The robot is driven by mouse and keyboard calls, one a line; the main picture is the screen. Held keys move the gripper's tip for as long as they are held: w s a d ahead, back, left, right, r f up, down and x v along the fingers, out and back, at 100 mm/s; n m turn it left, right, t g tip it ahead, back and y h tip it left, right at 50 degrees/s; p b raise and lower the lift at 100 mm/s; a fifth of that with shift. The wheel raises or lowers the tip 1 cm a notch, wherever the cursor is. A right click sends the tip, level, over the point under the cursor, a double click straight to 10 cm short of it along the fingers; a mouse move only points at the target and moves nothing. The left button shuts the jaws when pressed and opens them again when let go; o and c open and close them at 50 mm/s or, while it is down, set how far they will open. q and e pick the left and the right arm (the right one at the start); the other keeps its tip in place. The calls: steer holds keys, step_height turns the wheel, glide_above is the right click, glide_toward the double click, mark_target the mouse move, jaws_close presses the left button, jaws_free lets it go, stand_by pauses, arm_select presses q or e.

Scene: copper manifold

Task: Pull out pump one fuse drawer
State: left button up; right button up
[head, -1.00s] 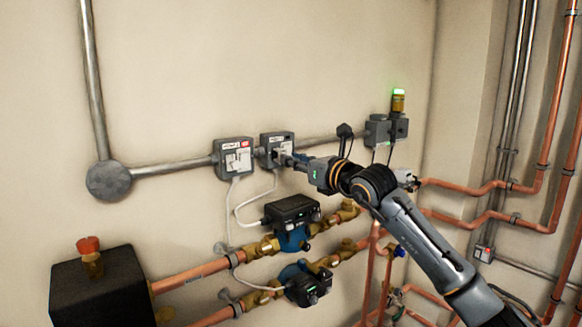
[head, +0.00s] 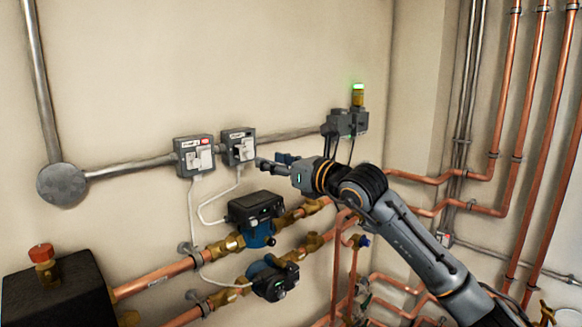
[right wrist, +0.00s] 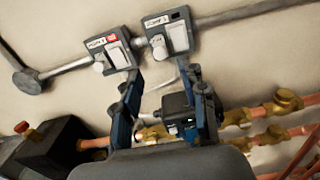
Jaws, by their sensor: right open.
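Two grey fuse boxes hang side by side on the wall, each with a white drawer front. The left box (head: 194,156) has a red mark beside its label; the right box (head: 239,147) has none. They also show in the right wrist view, the left box (right wrist: 111,50) and the right box (right wrist: 168,33). The labels are too small to read with certainty, so I cannot tell which is pump one. My right gripper (head: 268,162) is open and empty, a little right of and below the right box, apart from it. My left gripper is out of view.
Two pumps, an upper (head: 255,212) and a lower (head: 272,279), sit on copper pipes below the boxes, with white cables running up. A grey conduit (head: 130,167) runs along the wall. A black box (head: 55,295) stands lower left. A green-lit beacon (head: 358,95) is at right.

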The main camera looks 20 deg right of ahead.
steer(key=v, duration=0.6)
steer(key=shift+s, duration=0.1)
